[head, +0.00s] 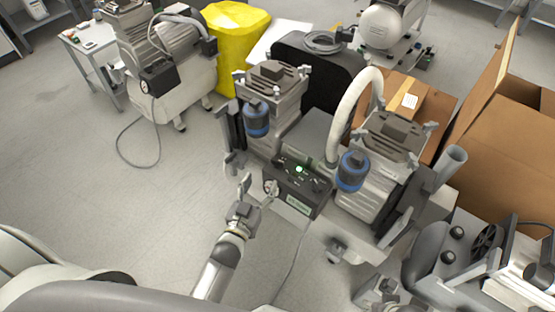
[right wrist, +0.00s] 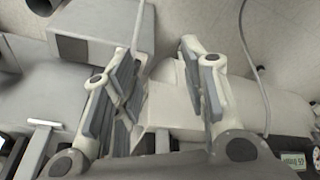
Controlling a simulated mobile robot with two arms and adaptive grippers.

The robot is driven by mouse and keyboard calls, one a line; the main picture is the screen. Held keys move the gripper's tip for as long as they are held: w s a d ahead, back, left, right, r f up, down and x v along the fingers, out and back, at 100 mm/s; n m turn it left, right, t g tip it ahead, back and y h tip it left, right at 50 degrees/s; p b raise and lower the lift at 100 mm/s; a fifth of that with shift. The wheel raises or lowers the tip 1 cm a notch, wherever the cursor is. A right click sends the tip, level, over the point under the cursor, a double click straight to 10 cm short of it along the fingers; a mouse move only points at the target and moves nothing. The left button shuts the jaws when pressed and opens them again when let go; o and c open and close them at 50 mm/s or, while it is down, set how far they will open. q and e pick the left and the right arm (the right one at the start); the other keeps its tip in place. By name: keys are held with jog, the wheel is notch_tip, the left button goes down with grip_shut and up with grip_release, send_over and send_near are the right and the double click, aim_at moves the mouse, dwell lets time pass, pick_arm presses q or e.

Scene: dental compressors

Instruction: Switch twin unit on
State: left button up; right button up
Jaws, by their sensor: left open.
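The twin unit (head: 318,130) stands in the middle of the head view, with two grey motor-pump heads, two blue canisters and a pale curved hose. Its dark control box (head: 296,190) faces me, with a lit green light (head: 299,169) on top and a small label or display on its front. My left gripper (head: 259,188) is open and empty, at the left end of the control box; I cannot tell if a fingertip touches it. My right gripper (right wrist: 158,92) is open in the right wrist view, its fingers apart with nothing clearly held between them.
Another compressor (head: 165,70) stands at the back left beside a yellow bin (head: 235,35). Open cardboard boxes (head: 510,120) crowd the right. Grey machinery with black knobs (head: 450,257) is at the lower right. A cable runs over the floor; the floor at left is clear.

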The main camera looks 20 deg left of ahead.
aim_at(277, 162)
pick_arm(q)
jog(key=shift+t+h, duration=0.3)
jog(key=shift+t, duration=0.2)
jog(key=w, duration=0.3)
jog(key=w+d+b, duration=0.1)
jog(key=w, duration=0.2)
jog(key=w+d+b, duration=0.1)
jog(key=w, duration=0.2)
jog(key=shift+w+r, duration=0.1)
jog(key=shift+w, duration=0.75)
pick_arm(e)
jog(key=w+v, duration=0.1)
jog(key=v, duration=0.5)
jog(key=shift+w+r, duration=0.3)
jog(key=shift+r, duration=0.05)
